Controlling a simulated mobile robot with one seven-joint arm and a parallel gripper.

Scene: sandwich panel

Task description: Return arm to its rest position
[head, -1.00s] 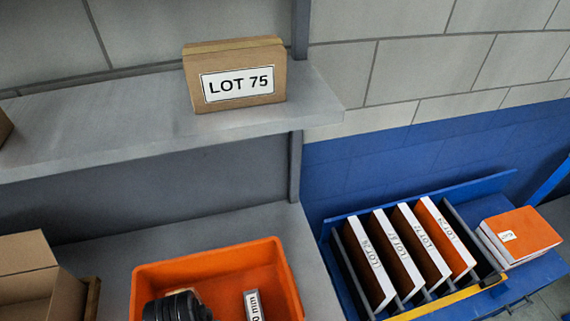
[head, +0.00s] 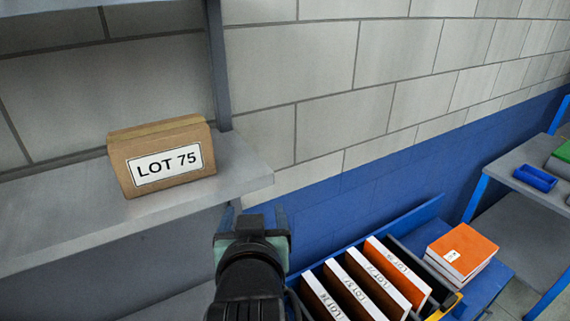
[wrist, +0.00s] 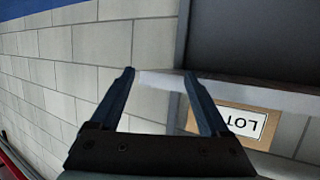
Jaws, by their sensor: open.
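My gripper (head: 252,222) is raised in the lower middle of the head view, in front of the wall and the right end of the grey shelf. Its fingers are apart and nothing is between them. In the wrist view my gripper (wrist: 160,75) also shows open and empty, with the wall and the shelf edge beyond it. A brown box labelled LOT 75 (head: 163,160) sits on the grey shelf (head: 60,232), left of my gripper. The box also shows in the wrist view (wrist: 268,140), upside down and beyond the right finger.
A blue rack (head: 425,212) with several upright LOT panels (head: 385,278) is at lower right. A stack with an orange top (head: 464,247) lies beside it. A grey table (head: 525,172) with a blue tray (head: 535,178) is at far right. A shelf post (head: 218,80) stands behind the box.

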